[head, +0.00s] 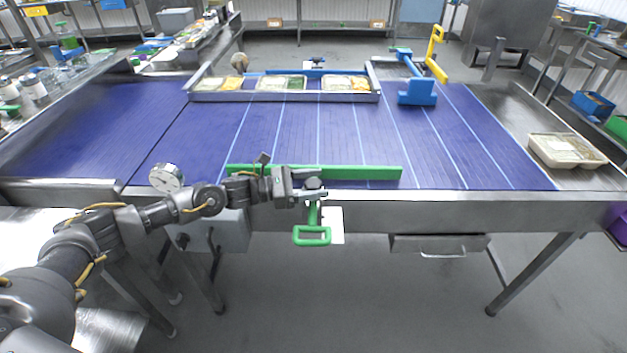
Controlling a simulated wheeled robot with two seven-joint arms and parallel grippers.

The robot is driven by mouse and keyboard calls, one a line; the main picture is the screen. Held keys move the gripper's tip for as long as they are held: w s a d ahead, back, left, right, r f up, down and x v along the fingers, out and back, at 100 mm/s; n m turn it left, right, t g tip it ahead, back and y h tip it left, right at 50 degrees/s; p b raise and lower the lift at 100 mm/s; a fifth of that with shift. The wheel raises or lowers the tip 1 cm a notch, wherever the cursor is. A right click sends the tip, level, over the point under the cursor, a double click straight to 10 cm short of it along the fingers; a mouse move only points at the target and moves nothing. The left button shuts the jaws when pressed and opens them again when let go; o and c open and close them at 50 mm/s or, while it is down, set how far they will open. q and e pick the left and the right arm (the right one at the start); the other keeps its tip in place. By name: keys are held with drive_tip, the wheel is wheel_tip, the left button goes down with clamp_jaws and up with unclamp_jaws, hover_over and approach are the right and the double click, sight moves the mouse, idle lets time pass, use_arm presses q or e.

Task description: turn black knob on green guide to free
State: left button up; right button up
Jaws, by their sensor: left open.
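The green guide (365,173) is a long bar lying along the near edge of the blue conveyor. A dark knob (313,184) sits at the guide's near side, above a green loop handle (312,236) that hangs in front of the table edge. My left gripper (312,194) reaches in from the left and is open, with its fingers at the knob. The fingers partly cover the knob, so I cannot tell whether they touch it or how it is turned. My right gripper is not in view.
Food trays (282,83) stand in a metal-railed lane at the far side of the belt. A blue and yellow guide (417,92) stands at the back right. A filled tray (566,150) sits on the right metal surface. A round gauge (166,178) is near my left arm. The belt's middle is clear.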

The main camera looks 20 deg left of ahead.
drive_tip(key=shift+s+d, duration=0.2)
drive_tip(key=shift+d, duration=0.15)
use_arm(q)
drive_tip(key=c, duration=1)
